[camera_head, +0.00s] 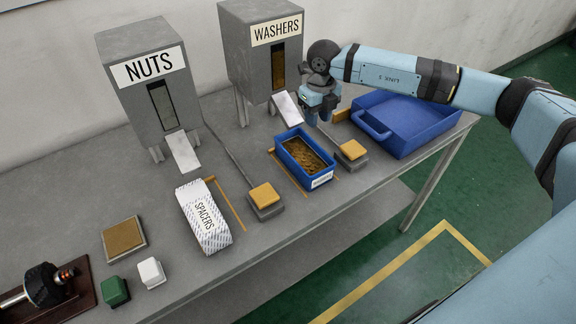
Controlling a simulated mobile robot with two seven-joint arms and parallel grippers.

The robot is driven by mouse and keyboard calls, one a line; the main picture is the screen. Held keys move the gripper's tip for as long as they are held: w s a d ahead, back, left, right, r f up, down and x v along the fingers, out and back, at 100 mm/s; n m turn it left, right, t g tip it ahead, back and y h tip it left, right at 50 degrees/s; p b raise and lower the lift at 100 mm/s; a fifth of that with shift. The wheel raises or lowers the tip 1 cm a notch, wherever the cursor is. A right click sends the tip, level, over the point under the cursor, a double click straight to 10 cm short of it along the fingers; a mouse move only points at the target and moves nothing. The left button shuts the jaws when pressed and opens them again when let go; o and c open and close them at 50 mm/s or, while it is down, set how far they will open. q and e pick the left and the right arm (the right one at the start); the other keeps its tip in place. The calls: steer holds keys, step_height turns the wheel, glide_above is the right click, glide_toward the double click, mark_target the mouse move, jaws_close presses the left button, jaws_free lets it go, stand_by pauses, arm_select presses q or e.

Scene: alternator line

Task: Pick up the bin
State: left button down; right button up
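A small blue bin (322,181) with a white WASHERS label sits on the grey table, filled with brownish washers. A larger blue bin (416,143) with a handle at its near left side stands at the table's right end and looks empty. My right gripper (319,116) points down beyond the small bin's far end and left of the larger bin. It appears apart from both. Its fingertips are small and dark, so I cannot tell whether they are open. My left gripper is not in view.
The WASHERS dispenser (252,71) and NUTS dispenser (138,95) stand along the wall. Orange-topped pedestals (265,197) (352,150) flank the small bin. A SPACERS package (196,232), green block (114,289) and white block (151,271) occupy the left.

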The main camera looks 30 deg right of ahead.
mark_target(316, 145)
steer(key=f, duration=0.5)
steer(key=f+p, duration=0.1)
steer(key=f, duration=0.2)
steer(key=shift+w+d+f, duration=0.1)
steer(key=shift+d+f, duration=0.05)
steer(key=shift+d, duration=0.2)
steer(key=shift+w+f+p, duration=0.15)
steer(key=shift+f+p, duration=0.6)
steer(key=shift+f, duration=1.95)
steer(key=shift+r, duration=0.1)
jaws_close()
